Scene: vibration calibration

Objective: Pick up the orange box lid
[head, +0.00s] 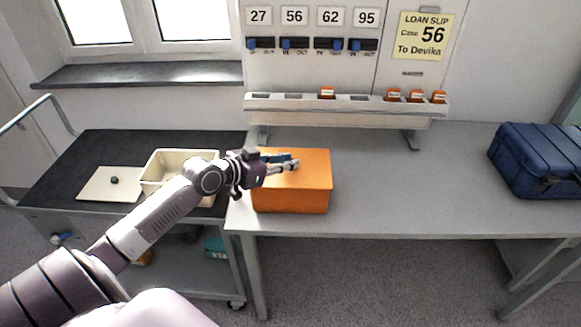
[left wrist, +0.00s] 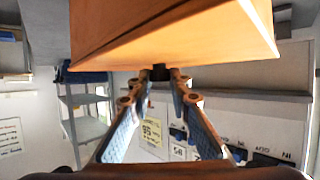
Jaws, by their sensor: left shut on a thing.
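The orange box (head: 290,198) stands on the grey table near its left front part. Its orange lid (head: 313,168) is on top, and I see no clear gap between lid and box. My left gripper (head: 294,164) reaches in from the left over the lid. In the left wrist view the gripper (left wrist: 163,74) is shut on a small dark knob on the orange lid (left wrist: 180,45). The fingers hide most of the knob in the head view. My right gripper is not in view.
A cream open box (head: 152,172) and a cream lid (head: 97,184) with a dark knob lie on the dark-topped cart at left. A rack (head: 345,107) with several small orange items stands behind. A blue case (head: 535,165) is at right. The table's middle is clear.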

